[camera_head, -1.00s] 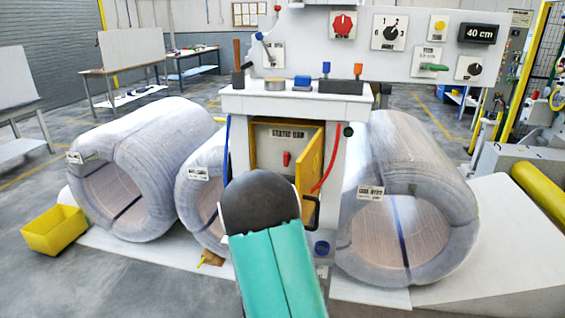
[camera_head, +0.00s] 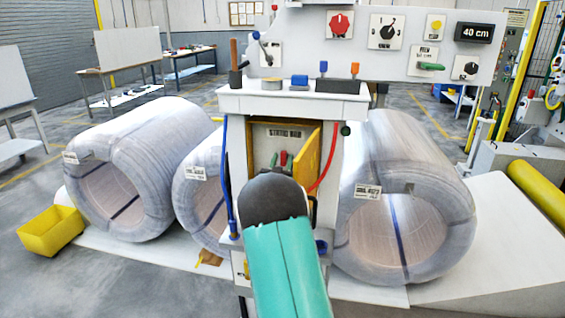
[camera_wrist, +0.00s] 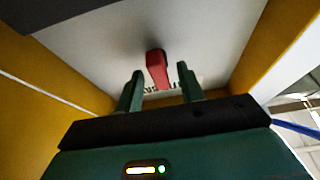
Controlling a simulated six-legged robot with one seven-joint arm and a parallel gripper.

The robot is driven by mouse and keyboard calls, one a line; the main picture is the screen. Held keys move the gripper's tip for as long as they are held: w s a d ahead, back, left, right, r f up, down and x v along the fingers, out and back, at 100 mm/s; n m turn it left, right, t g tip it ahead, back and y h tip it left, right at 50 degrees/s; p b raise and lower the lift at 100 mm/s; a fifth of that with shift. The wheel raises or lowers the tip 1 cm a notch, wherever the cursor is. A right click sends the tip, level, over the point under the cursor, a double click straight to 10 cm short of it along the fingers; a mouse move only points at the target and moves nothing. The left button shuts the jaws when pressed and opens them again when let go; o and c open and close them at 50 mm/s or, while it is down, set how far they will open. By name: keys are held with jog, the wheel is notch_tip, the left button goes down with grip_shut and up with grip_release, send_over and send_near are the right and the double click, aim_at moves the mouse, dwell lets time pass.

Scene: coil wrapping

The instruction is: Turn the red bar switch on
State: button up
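The red bar switch (camera_wrist: 155,66) is a small red handle on the pale back panel of an open yellow-edged cabinet. In the wrist view it lies between and slightly beyond my gripper's (camera_wrist: 160,73) two green fingers, which are spread apart with a gap on each side of it. Contact is not visible. In the head view the red switch (camera_head: 283,158) shows small between the green fingertips, below a label plate (camera_head: 285,135). My dark wrist and teal arm hide the lower part of the cabinet.
The yellow cabinet door (camera_head: 308,150) stands open at the right, close to my gripper. Yellow side walls (camera_wrist: 262,50) flank the fingers. A control panel (camera_head: 410,45) with knobs is above. Large wrapped coils (camera_head: 130,165) stand either side; a yellow bin (camera_head: 50,232) is far left.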

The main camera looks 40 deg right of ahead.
grip_shut()
jog(key=shift+m+g+h, duration=0.3)
jog(key=shift+m, duration=0.3)
jog(key=m+g+h, duration=0.1)
jog(key=m+g, duration=0.1)
jog(key=m, duration=0.3)
jog(key=m+g, duration=0.1)
jog(key=m, duration=0.2)
jog(key=m+g, duration=0.2)
jog(key=m, duration=0.1)
jog(key=shift+g+h, duration=0.3)
jog(key=m+g, duration=0.1)
jog(key=m, duration=0.4)
jog(key=shift+r+m+g+y, duration=0.1)
jog(key=shift+m+g+y, duration=0.9)
jog(key=shift+m+y, duration=0.2)
jog(key=shift+m, duration=1.5)
